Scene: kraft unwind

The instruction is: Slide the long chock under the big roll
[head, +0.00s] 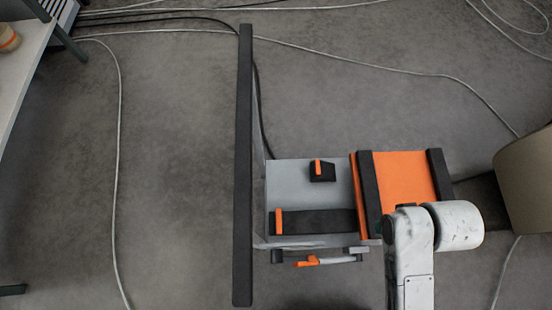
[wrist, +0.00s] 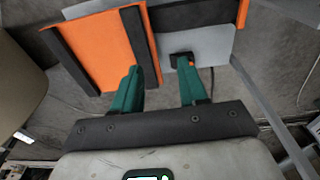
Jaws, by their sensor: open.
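The long chock (head: 318,223) is a dark flat bar with an orange grip at its left end. It lies on a grey plate (head: 335,190), its right end close to the orange panel. It also shows at the top of the wrist view (wrist: 200,15). The big roll (head: 525,185), a tan cylinder, is cut off by the right edge of the head view and shows at the left of the wrist view (wrist: 18,90). My gripper (wrist: 160,78) has two green fingers, apart and empty, pointing toward the panel and plate. The arm hides it in the head view.
A short dark chock (head: 322,173) with an orange grip sits on the plate. An orange panel (head: 408,175) with two dark bars adjoins it on the right. A long dark beam (head: 243,165) stands left of the plate. Cables cross the floor; a white table (head: 20,60) is far left.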

